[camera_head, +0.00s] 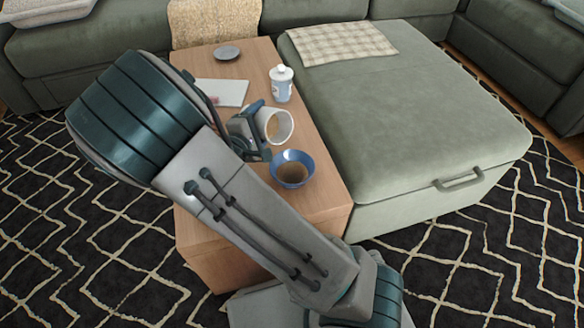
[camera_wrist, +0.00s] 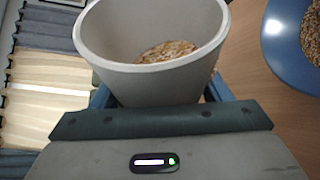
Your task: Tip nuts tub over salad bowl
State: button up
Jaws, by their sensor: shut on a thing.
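The nuts tub (camera_head: 281,126) is a white tub, held tilted above the wooden table with its mouth toward the right. In the wrist view the tub (camera_wrist: 155,75) shows light brown pieces (camera_wrist: 166,51) inside. My gripper (camera_head: 257,128) is shut on the tub; its blue fingers show on both sides of the tub in the wrist view. The salad bowl (camera_head: 293,157) is blue and stands upright on the table, just below and to the right of the tub in the head view. It holds brown contents, and part of it (camera_wrist: 278,62) shows at the wrist view's right edge.
A white bottle (camera_head: 281,84) with a blue label stands behind the tub on the wooden table (camera_head: 322,190). A white flat item (camera_head: 229,93) and a small grey dish (camera_head: 227,52) lie farther back. A green sofa section (camera_head: 420,125) borders the table on the right.

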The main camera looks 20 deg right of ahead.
jog(key=shift+f+n+p, duration=0.3)
jog(key=shift+n, duration=0.2)
jog(key=p, duration=0.1)
jog(key=r+g+p, duration=0.1)
jog(key=p, duration=0.1)
jog(key=shift+w+a+r+n, duration=0.1)
jog(key=shift+w+r+n, duration=0.05)
jog(key=shift+w+n, duration=0.15)
jog(key=w+r+n+p, duration=0.1)
jog(key=p, duration=0.3)
jog(key=a+r+n+g+p, duration=0.1)
jog(key=n+p, duration=0.1)
jog(key=p, duration=0.2)
jog(key=shift+w+g, duration=0.3)
jog(key=shift+w, duration=0.1)
jog(key=shift+w+p, duration=0.2)
jog(key=shift+p, duration=0.45)
jog(key=shift+a+n, duration=0.1)
jog(key=shift+n, duration=0.2)
jog(key=shift+f, duration=0.15)
